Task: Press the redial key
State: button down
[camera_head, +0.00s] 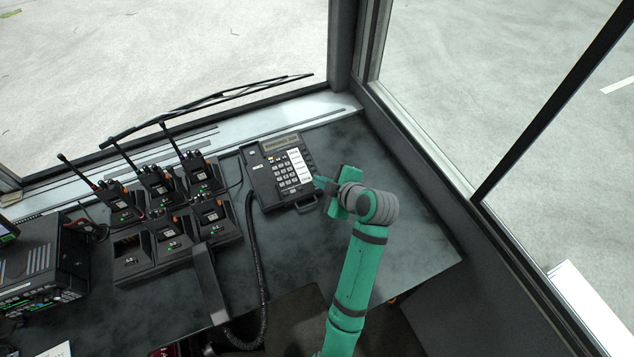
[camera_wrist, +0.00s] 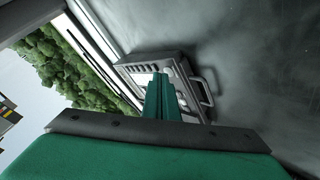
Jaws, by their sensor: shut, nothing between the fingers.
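A dark desk phone (camera_head: 279,173) sits on the counter near the window, with a small screen, white label strip and light keypad buttons. It also shows in the wrist view (camera_wrist: 140,62), partly hidden behind my fingers. My green gripper (camera_head: 320,184) is shut and empty, its tip at the right side of the phone's face. In the wrist view the shut fingers (camera_wrist: 161,96) point at the phone. I cannot tell whether the tip touches a key. The redial key cannot be made out among the keys.
The phone's handset (camera_head: 210,285) lies off the phone on the counter, with its coiled cord (camera_head: 259,265) running beside the phone. Several handheld radios stand in a charger (camera_head: 133,262) to the left. A radio unit (camera_head: 45,265) is at far left. The counter (camera_head: 415,235) right of my arm is clear.

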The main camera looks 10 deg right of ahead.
dwell(0.4)
jog(key=shift+s+r, duration=0.1)
jog(key=shift+r, duration=0.55)
jog(key=shift+s+d+r, duration=0.1)
jog(key=shift+s+r, duration=0.1)
jog(key=shift+r, duration=1.05)
jog(key=shift+s+r, duration=0.15)
jog(key=shift+r, duration=1.1)
